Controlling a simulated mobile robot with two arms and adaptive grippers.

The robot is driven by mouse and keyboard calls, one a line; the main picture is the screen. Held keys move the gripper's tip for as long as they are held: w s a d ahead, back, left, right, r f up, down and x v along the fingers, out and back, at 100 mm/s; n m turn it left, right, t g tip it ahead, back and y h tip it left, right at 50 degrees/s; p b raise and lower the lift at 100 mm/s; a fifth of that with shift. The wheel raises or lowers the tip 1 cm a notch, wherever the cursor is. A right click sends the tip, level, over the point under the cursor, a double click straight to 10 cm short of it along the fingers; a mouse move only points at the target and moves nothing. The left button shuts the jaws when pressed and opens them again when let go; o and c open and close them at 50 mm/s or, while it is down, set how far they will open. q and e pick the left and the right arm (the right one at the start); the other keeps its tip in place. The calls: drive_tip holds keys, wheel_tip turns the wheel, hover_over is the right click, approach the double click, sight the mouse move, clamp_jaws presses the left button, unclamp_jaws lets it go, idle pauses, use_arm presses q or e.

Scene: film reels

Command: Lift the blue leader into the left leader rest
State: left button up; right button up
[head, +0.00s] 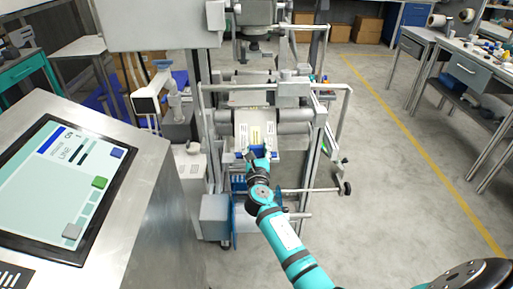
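The blue leader (259,152) shows as a small blue strip at the lower end of a pale web (256,128) hanging at the front of the machine. My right gripper (257,154) is at the blue strip, its dark fingers overlapping it. The fingers hide part of the strip, and I cannot tell whether they are closed on it. My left gripper is not in view. I cannot clearly make out the left leader rest among the machine's parts.
The grey machine frame (322,140) has rollers (293,115) and side bars close around my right gripper. A blue-flanged reel (242,220) sits low in front. A touchscreen console (65,185) fills the left side. The floor (400,200) to the right is clear.

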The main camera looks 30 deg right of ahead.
drive_tip(key=o, duration=0.4)
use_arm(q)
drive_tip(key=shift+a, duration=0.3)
use_arm(e)
drive_tip(key=v, duration=0.8)
